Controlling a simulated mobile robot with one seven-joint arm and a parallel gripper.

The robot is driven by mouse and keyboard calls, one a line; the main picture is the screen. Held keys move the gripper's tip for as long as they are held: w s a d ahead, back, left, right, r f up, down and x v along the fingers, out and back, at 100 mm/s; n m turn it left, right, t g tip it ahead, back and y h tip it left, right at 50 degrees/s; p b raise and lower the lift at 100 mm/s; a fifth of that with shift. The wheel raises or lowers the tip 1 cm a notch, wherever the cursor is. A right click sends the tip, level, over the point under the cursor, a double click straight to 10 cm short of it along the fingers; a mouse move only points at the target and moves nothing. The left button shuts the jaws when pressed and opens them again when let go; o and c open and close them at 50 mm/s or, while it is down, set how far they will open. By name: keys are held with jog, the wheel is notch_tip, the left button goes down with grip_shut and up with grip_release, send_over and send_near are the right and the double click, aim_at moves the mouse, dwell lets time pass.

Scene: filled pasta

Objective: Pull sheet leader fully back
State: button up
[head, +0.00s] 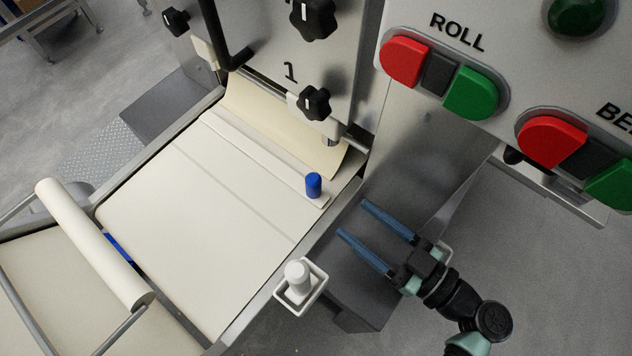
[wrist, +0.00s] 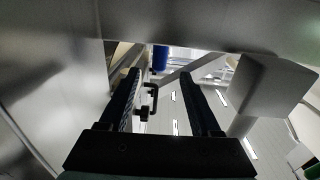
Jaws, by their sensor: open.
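The sheet leader looks like a pale bar (head: 262,158) lying across the cream belt, with an upright blue peg (head: 313,185) at its right end. A cream sheet (head: 270,115) comes out from under the machine behind the bar. My gripper (head: 352,217) is open and empty. It is to the right of the belt's side rail, lower right of the blue peg and apart from it. In the wrist view a blue cylinder (wrist: 160,58), likely the peg, shows beyond the open fingers, below a grey metal edge.
A white bracket with a white knob (head: 298,275) sticks out from the belt's near side rail. A panel with red and green buttons (head: 440,75) overhangs at the upper right. A white roller (head: 95,243) spans the belt at the left. The belt (head: 190,230) between roller and bar is clear.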

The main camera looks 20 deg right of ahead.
aim_at(319, 189)
jog(key=shift+s+a+m+t+h+b, duration=0.25)
jog(key=shift+s+m+t+h+b, duration=0.35)
jog(key=shift+s+h, duration=0.3)
jog(key=x, duration=0.8)
jog(key=r+b+x, duration=0.1)
jog(key=x, duration=0.3)
grip_shut()
dwell(0.7)
